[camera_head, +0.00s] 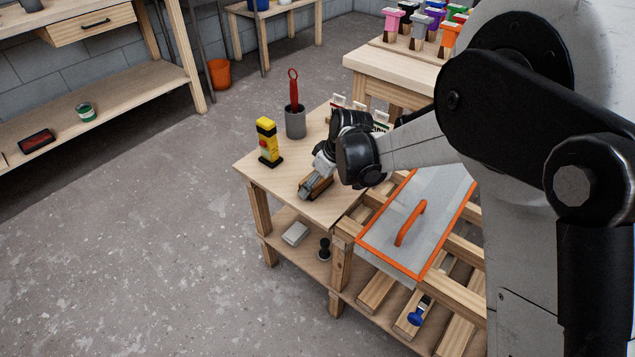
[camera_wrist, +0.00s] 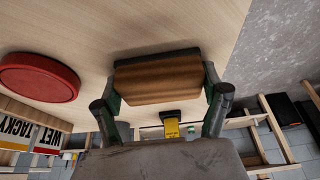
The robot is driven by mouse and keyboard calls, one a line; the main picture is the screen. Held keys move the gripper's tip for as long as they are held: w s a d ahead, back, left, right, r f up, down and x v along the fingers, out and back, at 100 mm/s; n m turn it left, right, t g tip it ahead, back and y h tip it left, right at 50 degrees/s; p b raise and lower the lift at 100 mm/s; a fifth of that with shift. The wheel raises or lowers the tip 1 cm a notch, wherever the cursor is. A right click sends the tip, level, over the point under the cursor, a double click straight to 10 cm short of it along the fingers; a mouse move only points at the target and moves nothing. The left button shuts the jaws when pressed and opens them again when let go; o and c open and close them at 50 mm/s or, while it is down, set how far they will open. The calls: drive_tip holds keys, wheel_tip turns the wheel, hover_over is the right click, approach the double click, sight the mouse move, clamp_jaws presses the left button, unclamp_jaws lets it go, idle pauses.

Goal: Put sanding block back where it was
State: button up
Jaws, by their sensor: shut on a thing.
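The sanding block is a wooden block with a dark layer along one side. In the wrist view the block (camera_wrist: 158,82) sits between the two fingers of my gripper (camera_wrist: 162,92), which are shut on its ends. In the head view my gripper (camera_head: 316,186) is over the front part of the small wooden table (camera_head: 340,210), and the block (camera_head: 320,183) shows partly between its fingers. The block is close to the tabletop; I cannot tell whether it touches.
A yellow-and-black device (camera_head: 267,142) and a grey cup (camera_head: 295,122) with a red-handled tool stand left and behind my gripper. A red disc (camera_wrist: 38,77) lies on the table. An orange-edged panel (camera_head: 418,220) is on the right. A pale block (camera_head: 295,233) lies on the lower shelf.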

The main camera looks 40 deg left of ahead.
drive_tip(key=o, duration=1.2)
drive_tip(key=shift+f, duration=0.1)
drive_tip(key=p+v, duration=0.3)
drive_tip(key=v, duration=0.9)
